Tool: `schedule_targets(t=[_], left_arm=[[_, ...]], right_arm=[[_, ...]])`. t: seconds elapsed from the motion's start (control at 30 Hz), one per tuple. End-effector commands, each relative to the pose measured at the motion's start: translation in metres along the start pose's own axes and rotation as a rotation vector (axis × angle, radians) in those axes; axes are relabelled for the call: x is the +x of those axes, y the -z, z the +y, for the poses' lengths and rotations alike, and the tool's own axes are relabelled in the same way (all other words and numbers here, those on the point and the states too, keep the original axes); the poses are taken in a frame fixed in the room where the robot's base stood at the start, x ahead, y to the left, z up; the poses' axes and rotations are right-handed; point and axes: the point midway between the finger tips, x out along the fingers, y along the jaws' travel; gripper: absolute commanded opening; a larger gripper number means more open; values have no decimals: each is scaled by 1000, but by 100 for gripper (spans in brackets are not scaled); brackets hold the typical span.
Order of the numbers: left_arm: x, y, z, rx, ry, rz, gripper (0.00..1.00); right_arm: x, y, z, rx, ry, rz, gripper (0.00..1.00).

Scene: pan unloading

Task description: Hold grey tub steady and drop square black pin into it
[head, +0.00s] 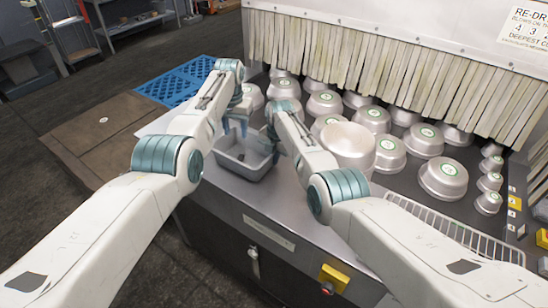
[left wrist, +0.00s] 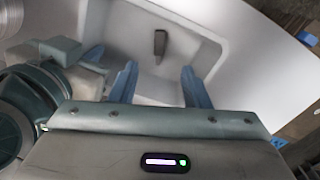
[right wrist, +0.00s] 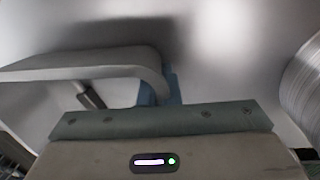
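The grey tub (head: 240,168) stands on the metal counter near its left end. The square black pin (left wrist: 160,42) is inside the tub in the left wrist view, clear of my fingers; a dark bar (right wrist: 90,96) inside the tub in the right wrist view looks like the same pin. My left gripper (left wrist: 158,84) is open and empty over the tub; its blue fingers are wide apart. In the head view it (head: 236,126) is above the tub's far side. My right gripper (right wrist: 160,90) has its fingers close together on the tub's right wall, pinching it near the rim.
Several upturned silver pans (head: 443,178) crowd the area right of the tub; a large one (head: 348,145) stands close to my right arm. A wire rack (head: 455,236) lies at the front right. Hanging strips (head: 380,68) close off the back. A blue grate (head: 180,82) lies left.

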Motion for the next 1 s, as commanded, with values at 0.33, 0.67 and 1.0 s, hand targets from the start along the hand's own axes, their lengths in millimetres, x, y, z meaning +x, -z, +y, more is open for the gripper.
schedule_targets(t=[0.33, 0.67, 1.0], left_arm=[[-26, 1, 0, 0, 1, 4, 43], [-94, 1, 0, 0, 1, 2, 43], [-120, 0, 0, 0, 0, -1, 43]], right_arm=[[0, 0, 0, 0, 0, 0, 0], [0, 0, 0, 0, 0, 0, 0], [0, 0, 0, 0, 0, 0, 0]])
